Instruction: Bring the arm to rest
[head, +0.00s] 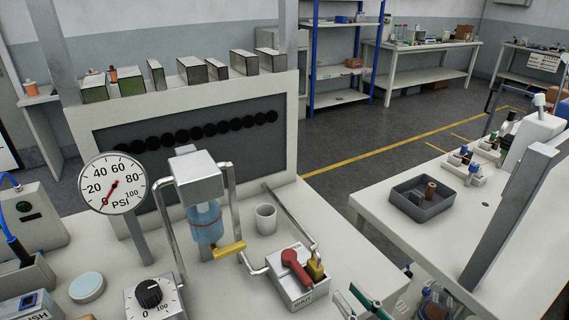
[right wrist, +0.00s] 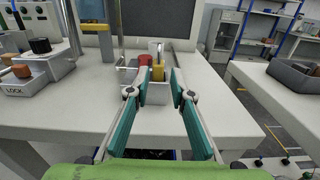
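My right gripper (head: 350,294) shows at the bottom edge of the head view, its teal fingers just in front of the valve box (head: 300,290). In the right wrist view, the right gripper (right wrist: 160,74) is open, with a clear gap between its fingers and nothing held. Through that gap I see the valve box (right wrist: 157,97) beyond the fingertips, with a red handle (right wrist: 145,60) and a yellow part (right wrist: 158,71). In the head view the red handle (head: 294,262) points up and left. My left gripper is not in view.
A pressure gauge (head: 113,184), a blue-filled jar (head: 205,222) with pipes and a white cup (head: 265,218) stand on the bench. A dial box (head: 153,298) is at front left.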

